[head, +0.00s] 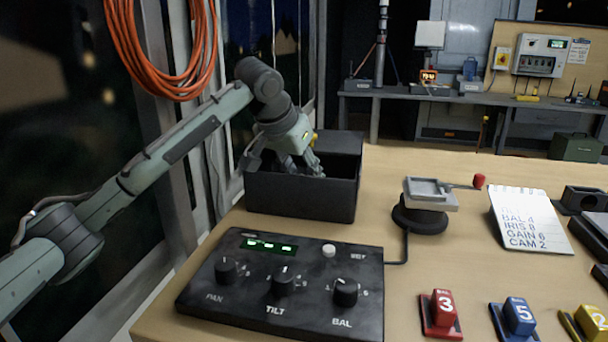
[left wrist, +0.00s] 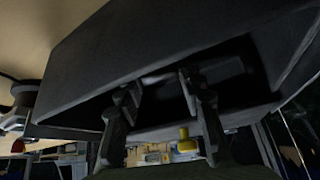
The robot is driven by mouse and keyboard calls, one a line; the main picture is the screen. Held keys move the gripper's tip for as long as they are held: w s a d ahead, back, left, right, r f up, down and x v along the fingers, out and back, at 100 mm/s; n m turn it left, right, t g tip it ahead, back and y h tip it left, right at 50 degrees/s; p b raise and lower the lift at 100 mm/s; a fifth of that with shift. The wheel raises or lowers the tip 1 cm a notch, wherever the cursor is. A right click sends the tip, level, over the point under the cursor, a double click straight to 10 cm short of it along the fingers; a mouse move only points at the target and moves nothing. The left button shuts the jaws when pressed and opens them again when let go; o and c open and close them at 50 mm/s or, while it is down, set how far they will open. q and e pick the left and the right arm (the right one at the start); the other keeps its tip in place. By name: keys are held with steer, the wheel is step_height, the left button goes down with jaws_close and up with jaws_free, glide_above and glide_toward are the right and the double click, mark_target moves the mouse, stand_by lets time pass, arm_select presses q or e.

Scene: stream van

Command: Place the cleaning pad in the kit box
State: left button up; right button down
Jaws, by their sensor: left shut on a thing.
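The dark kit box (head: 302,196) stands at the far left of the table, open at the top. In the left wrist view its dark wall (left wrist: 160,50) fills much of the picture. My left gripper (head: 308,172) reaches down into the box opening. In the left wrist view its two fingers (left wrist: 162,88) are apart, with a thin, pale-edged thing between the tips. I take this for the cleaning pad (left wrist: 163,76), shut in the fingers; most of it is hidden in shadow. My right gripper is not in view.
A control panel with knobs (head: 285,285) lies in front of the box. A small stand with a grey tray (head: 430,190) is to its right. A notepad (head: 530,220) and numbered blocks (head: 443,310) are farther right. Orange cable (head: 165,55) hangs at the left.

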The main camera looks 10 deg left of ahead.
arm_select(q)
steer(key=shift+f, duration=0.15)
steer(key=o, duration=0.8)
steer(key=shift+o, duration=0.7)
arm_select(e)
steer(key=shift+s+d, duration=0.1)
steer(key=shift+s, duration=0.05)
arm_select(q)
steer(key=shift+r, duration=0.2)
steer(key=v, duration=1.2)
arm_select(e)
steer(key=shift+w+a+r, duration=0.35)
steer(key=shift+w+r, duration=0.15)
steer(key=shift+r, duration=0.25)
